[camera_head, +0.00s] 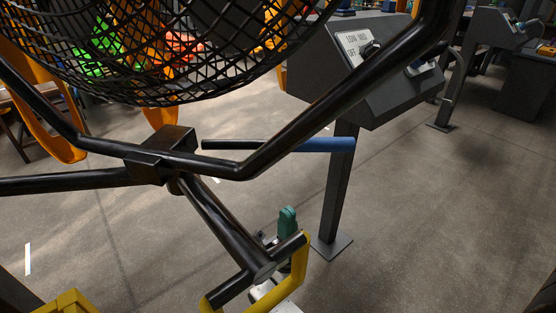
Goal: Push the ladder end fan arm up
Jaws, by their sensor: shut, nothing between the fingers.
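A large fan with a black wire cage (170,60) fills the upper left. A black tubular yoke (240,170) curves beneath it and meets a dark block joint (158,155). A black fan arm (215,225) slopes from this joint down to a crossbar on a yellow frame (296,285) at the bottom. A horizontal rod with a blue grip (325,145) extends right of the joint, partly behind the yoke. My gripper (288,222), with teal fingers and a white body, is low behind the crossbar, partly hidden. It is shut and empty, below the blue grip and apart from it.
A grey control console (375,85) with a labelled knob stands on a post behind the blue grip. Another console (490,30) is at the upper right. Orange chairs (50,105) are at the left. The concrete floor (440,200) at the right is clear.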

